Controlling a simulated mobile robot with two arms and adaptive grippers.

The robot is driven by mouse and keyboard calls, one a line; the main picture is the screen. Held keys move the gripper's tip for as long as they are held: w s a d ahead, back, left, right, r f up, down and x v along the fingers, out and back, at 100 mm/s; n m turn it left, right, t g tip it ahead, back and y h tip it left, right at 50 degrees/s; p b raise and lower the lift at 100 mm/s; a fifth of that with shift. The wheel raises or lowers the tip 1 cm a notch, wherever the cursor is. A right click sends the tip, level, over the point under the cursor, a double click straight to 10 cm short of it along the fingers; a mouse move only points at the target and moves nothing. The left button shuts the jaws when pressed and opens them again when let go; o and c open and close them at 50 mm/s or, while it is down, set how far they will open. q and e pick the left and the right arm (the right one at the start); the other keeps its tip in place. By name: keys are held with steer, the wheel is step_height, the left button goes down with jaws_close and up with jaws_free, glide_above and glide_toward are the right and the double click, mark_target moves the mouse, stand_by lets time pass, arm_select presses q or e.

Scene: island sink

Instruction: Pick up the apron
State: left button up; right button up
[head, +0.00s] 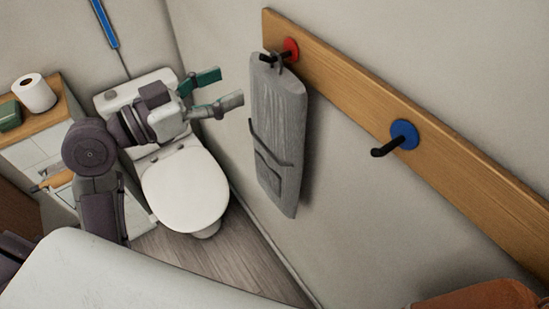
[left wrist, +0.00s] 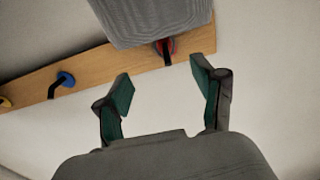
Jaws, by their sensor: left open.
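The grey apron (head: 277,130) hangs from a black hook with a red base (head: 290,49) on a wooden rail. A pocket shows on its lower half. My left gripper (head: 224,88) is open and empty, a little to the left of the apron and apart from it, with its fingers pointing towards it. In the left wrist view the gripper (left wrist: 160,92) has its two green-padded fingers spread, and the apron (left wrist: 150,20) is beyond them at the top. My right gripper is not in view.
The wooden rail (head: 350,91) also bears a blue-based hook (head: 404,135), empty. A white toilet (head: 185,188) stands below my left arm. A cabinet (head: 36,137) with a paper roll (head: 34,93) is at the left. Free air lies between gripper and apron.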

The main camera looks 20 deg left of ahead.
mark_target(275, 61)
arm_select(q)
steer(key=p+x, duration=0.2)
steer(key=x, duration=0.3)
steer(key=p+x, duration=0.1)
steer(key=x, duration=0.5)
steer(key=shift+w+a+r+p, duration=0.15)
steer(key=shift+w+p, duration=0.2)
steer(key=shift+p, duration=0.05)
steer(key=shift+w, duration=0.2)
steer(key=shift+s, duration=0.1)
steer(key=shift+c, duration=0.5)
jaws_close()
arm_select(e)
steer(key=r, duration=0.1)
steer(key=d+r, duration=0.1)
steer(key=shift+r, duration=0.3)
